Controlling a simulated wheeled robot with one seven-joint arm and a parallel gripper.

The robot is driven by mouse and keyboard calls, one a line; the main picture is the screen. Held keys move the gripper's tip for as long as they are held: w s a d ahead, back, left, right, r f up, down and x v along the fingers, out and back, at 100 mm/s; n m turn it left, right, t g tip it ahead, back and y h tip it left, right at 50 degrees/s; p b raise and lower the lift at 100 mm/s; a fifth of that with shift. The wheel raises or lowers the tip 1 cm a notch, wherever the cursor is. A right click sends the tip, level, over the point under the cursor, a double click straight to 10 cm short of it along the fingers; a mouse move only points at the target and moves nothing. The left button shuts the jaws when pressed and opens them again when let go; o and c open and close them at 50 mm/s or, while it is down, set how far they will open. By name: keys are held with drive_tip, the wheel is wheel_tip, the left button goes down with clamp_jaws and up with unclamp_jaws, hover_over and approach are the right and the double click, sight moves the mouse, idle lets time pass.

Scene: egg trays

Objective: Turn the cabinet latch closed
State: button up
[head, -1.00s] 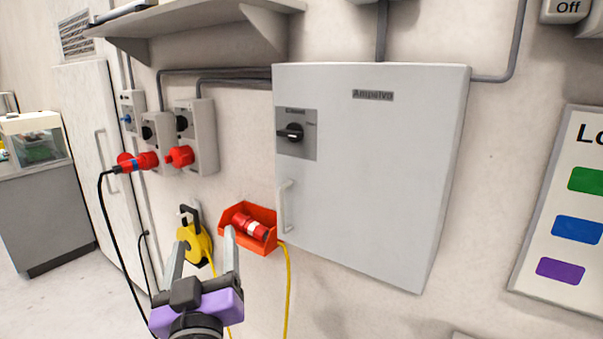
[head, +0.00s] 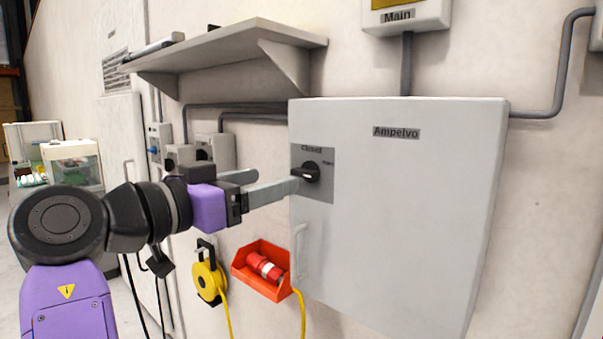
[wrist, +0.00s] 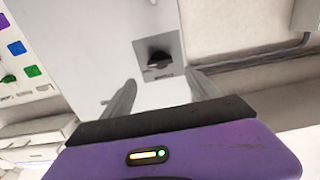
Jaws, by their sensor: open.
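The grey cabinet (head: 410,210) marked "Ampelvo" hangs on the wall, its door shut. Its black latch knob (head: 311,172) sits on a darker square plate near the door's upper left, with "Closed" printed above it. The knob's grip lies roughly horizontal in the head view. My gripper (head: 275,184) is open, level with the knob and just left of it; one fingertip overlaps the knob's left end in the picture. In the wrist view the knob (wrist: 158,60) is ahead, beyond and between the two spread fingers. I cannot tell whether a finger touches it.
A vertical door handle (head: 300,252) is below the knob. An orange bin (head: 262,284) with a red plug and a yellow cable reel (head: 208,280) hang below my gripper. A shelf (head: 215,48) juts out above. Wall sockets are behind my gripper.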

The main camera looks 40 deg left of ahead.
sight(301, 172)
drive_tip(key=w, duration=0.2)
drive_tip(key=w+p, duration=0.1)
drive_tip(key=w, duration=0.4)
drive_tip(key=shift+w+d+p, duration=0.25)
drive_tip(key=shift+w+p, duration=0.1)
drive_tip(key=shift+p, duration=0.05)
drive_tip(key=c, duration=1.4)
drive_tip(key=shift+o, duration=0.2)
